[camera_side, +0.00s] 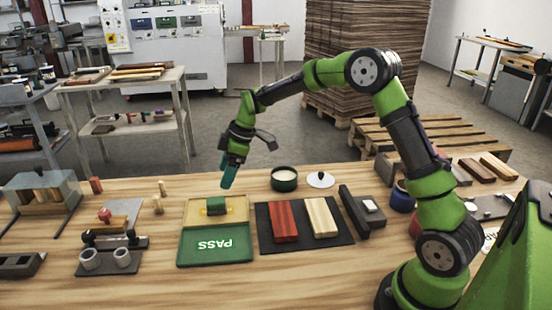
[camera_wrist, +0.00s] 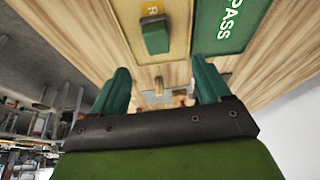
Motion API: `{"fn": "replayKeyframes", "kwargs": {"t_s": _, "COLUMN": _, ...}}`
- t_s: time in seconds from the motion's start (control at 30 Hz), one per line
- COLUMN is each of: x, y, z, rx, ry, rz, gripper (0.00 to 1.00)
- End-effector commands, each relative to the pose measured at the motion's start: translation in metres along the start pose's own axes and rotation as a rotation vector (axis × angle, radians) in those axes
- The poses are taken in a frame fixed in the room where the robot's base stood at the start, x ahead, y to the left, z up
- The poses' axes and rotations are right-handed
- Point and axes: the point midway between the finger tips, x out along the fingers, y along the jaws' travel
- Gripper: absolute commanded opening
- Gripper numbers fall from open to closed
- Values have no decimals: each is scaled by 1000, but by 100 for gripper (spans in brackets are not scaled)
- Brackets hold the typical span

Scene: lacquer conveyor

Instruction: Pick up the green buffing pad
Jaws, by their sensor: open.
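The green buffing pad (camera_side: 216,205) is a small dark green block on the yellow panel (camera_side: 237,207) behind the green PASS panel (camera_side: 215,250). In the wrist view the pad (camera_wrist: 155,37) shows near the top, beyond the fingertips and roughly between them, and nothing touches it. My gripper (camera_side: 228,178) hangs in the air above and a little behind the pad in the side view. In the wrist view my gripper (camera_wrist: 162,82) has its two teal fingers wide apart with nothing between them.
Right of the panels, a dark mat (camera_side: 303,237) bears a red block (camera_side: 284,222) and a pale block (camera_side: 321,217). A round green tin (camera_side: 284,180) stands behind the mat. Small wooden pegs (camera_side: 158,203) stand to the left. The air around the pad is clear.

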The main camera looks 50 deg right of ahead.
Motion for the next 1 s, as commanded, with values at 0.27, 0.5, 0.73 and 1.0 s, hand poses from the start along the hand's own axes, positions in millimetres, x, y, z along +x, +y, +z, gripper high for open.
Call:
{"fn": "replayKeyframes", "kwargs": {"t_s": 0.27, "x": 49, "y": 0, "z": 0, "rx": 1, "ry": 0, "rz": -2, "gripper": 77}}
{"fn": "replayKeyframes", "kwargs": {"t_s": 0.5, "x": 67, "y": 1, "z": 0, "rx": 2, "ry": -1, "rz": -2, "gripper": 77}}
{"fn": "replayKeyframes", "kwargs": {"t_s": 0.73, "x": 101, "y": 5, "z": 0, "rx": 1, "ry": -1, "rz": -1, "gripper": 77}}
{"fn": "replayKeyframes", "kwargs": {"t_s": 1.0, "x": 108, "y": 5, "z": 0, "rx": 2, "ry": 1, "rz": 1, "gripper": 77}}
